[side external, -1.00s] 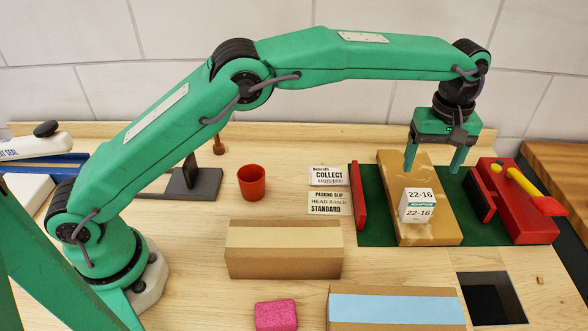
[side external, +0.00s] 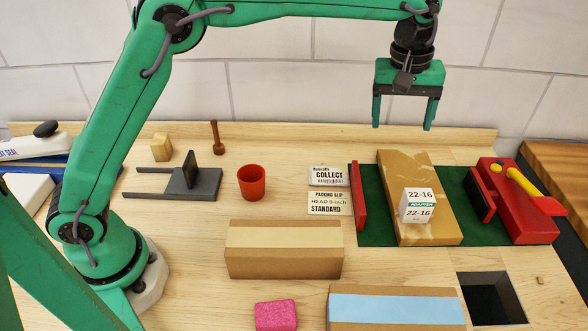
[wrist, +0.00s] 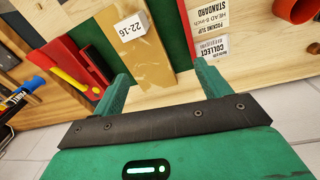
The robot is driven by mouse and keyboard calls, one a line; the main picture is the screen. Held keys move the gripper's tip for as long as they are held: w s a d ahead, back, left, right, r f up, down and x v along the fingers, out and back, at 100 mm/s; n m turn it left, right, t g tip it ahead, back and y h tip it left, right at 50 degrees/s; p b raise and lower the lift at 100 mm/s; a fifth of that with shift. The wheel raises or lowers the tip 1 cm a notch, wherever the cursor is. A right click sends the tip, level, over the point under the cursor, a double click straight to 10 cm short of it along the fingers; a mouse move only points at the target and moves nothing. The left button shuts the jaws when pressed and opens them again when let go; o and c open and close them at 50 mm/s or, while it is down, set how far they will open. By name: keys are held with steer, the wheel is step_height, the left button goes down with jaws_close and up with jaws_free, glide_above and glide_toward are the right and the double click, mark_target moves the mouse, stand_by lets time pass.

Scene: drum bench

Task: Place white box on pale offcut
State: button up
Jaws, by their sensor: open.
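The white box (side external: 417,206), printed 22-16, stands upright on the pale brown offcut (side external: 403,170), towards its front end. The offcut lies on the green mat (side external: 375,225) between a red bar and a red clamp-like block. In the wrist view the white box (wrist: 131,27) also rests on the offcut (wrist: 152,68). My gripper (side external: 404,127) is open and empty, raised above and behind the offcut, clear of the box. In the wrist view my gripper's fingers (wrist: 160,88) are spread apart with nothing between them.
A red block with a yellow handle (side external: 512,200) stands right of the offcut, and a red bar (side external: 358,195) left. Two cartons (side external: 284,262) (side external: 395,310) lie in front. A red cup (side external: 251,183) and printed cards (side external: 329,203) sit left. A dark square opening (side external: 492,298) is at front right.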

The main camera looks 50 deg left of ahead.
steer(key=s+a+r+m+t, duration=0.2)
steer(key=s+a+r+m, duration=0.35)
steer(key=s+a, duration=0.85)
steer(key=s+a+f+m+t, duration=0.1)
steer(key=s+a, duration=0.3)
steer(key=s, duration=0.4)
steer(key=s+a+f+m+t, duration=0.1)
steer(key=s+a+f, duration=0.3)
steer(key=s, duration=0.3)
steer(key=shift+s+a+t, duration=0.3)
steer(key=shift+s+a, duration=0.05)
steer(key=shift+a, duration=0.2)
